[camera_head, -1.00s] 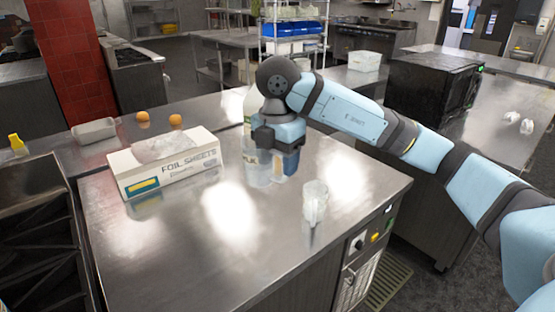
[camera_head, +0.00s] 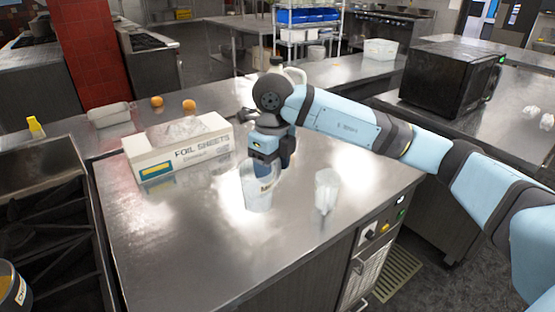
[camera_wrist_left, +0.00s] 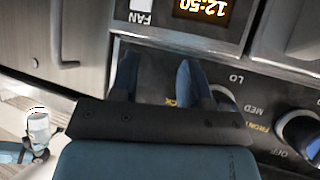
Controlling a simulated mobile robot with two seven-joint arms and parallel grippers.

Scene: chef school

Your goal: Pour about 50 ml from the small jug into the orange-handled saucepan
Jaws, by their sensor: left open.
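A clear jug (camera_head: 257,190) is at the middle of the steel counter in the head view, just in front of my right gripper (camera_head: 272,165). My right gripper appears shut on it; its fingertips are partly hidden. Whether the jug touches the counter is unclear. A second clear jug-like vessel (camera_head: 327,190) stands to the right. I cannot tell which is the small jug by size alone. My left gripper (camera_wrist_left: 157,85) is open and empty in the left wrist view, in front of a cooker's control panel (camera_wrist_left: 150,62). I cannot make out the orange-handled saucepan.
A foil sheets box (camera_head: 180,157) lies left of the jug. A dark container (camera_head: 14,290) with something orange in it is cut off at the lower left. A black oven-like box (camera_head: 445,80) stands at right. The counter's front left is clear.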

